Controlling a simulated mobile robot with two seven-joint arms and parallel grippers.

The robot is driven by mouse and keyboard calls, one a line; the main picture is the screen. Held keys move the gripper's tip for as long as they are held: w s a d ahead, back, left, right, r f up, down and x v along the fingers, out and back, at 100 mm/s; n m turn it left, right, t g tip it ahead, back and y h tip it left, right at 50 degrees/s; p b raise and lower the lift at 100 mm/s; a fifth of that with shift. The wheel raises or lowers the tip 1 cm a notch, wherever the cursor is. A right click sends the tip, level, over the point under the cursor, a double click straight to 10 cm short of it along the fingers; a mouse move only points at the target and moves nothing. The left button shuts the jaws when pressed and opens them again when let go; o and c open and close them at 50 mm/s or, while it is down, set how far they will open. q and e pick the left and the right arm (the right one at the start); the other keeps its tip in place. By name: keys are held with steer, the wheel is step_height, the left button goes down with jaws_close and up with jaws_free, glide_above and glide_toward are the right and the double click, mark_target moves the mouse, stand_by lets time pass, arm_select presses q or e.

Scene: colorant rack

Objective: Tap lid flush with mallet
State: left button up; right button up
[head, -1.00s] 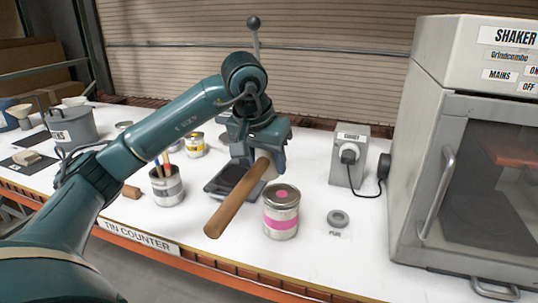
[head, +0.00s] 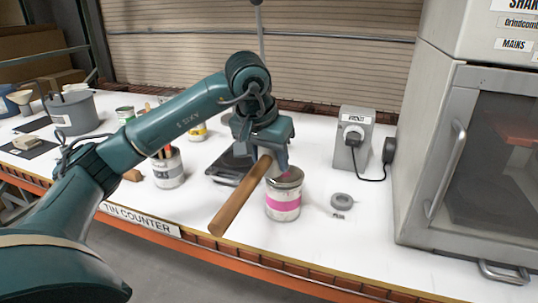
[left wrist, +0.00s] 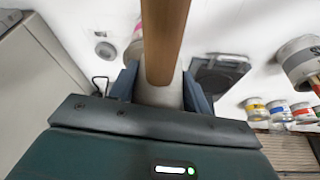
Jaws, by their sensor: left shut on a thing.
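The tin (head: 283,205), silver with a pink band, stands upright on the counter. Its lid (head: 291,178) is partly hidden by my left gripper and the mallet, so I cannot tell if it sits flush. My left gripper (head: 270,158) is shut on the mallet, whose wooden handle (head: 240,198) slants down towards the counter's front edge. The mallet is close above the lid; I cannot tell if they touch. In the left wrist view the handle (left wrist: 165,40) and a pale part (left wrist: 160,93) show between the fingers, with the tin mostly hidden behind. My right gripper is out of view.
A grey ring-shaped puck (head: 342,201) lies right of the tin. A socket box (head: 352,140) with a plug and the shaker cabinet (head: 475,165) stand further right. A tin with sticks (head: 168,168) and a dark scale-like plate (head: 228,170) are to the left.

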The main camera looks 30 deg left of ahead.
arm_select(q)
step_height(320, 180, down, 2)
steer(key=shift+f+b, duration=0.25)
steer(key=shift+b, duration=0.75)
steer(key=shift+r, duration=0.1)
steer(key=shift+r, duration=0.1)
step_height(320, 180, up, 5)
steer(key=p, duration=0.4)
steer(key=shift+d, duration=0.1)
